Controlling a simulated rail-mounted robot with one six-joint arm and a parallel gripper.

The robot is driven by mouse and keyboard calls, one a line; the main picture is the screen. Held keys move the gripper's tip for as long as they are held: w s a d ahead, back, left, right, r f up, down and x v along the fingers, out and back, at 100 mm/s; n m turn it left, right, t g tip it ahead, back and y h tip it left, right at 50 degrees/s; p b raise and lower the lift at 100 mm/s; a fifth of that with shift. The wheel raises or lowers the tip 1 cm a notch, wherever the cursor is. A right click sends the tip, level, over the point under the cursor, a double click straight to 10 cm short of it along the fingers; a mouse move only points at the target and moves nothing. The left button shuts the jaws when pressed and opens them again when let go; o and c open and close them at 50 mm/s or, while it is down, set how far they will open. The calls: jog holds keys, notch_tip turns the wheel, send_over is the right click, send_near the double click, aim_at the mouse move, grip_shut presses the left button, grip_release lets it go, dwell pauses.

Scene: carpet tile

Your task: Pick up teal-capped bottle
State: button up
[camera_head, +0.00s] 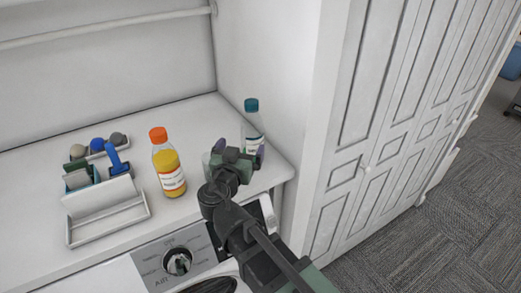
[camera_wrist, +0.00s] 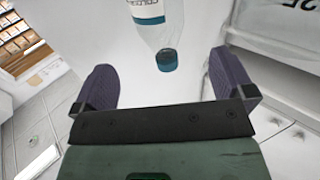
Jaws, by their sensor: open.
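The teal-capped bottle (camera_head: 252,118) stands upright at the back right of the white counter, near the white side wall. It is clear with a white and teal label, and its lower part is partly hidden by my gripper. In the wrist view the bottle (camera_wrist: 155,25) appears upside down, with its teal cap toward the fingers. My gripper (camera_head: 240,153) is open in front of the bottle. In the wrist view the purple fingers of my gripper (camera_wrist: 164,85) are spread wide and empty, with the bottle lying beyond the gap between them.
An orange-capped bottle (camera_head: 168,165) with yellow contents stands left of my gripper. A white tray (camera_head: 108,222) and a holder with a blue-handled brush (camera_head: 115,160) are farther left. A control panel with a knob (camera_head: 177,261) is below the counter. White panelled doors (camera_head: 375,150) are at right.

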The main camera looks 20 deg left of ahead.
aim_at(248, 132)
jog(key=w, duration=0.4)
jog(key=shift+w+a+r, duration=0.15)
jog(key=shift+w+r, duration=0.05)
jog(key=shift+w, duration=0.2)
jog(key=w, duration=0.6)
jog(key=shift+f, duration=0.1)
jog(key=c, duration=1.1)
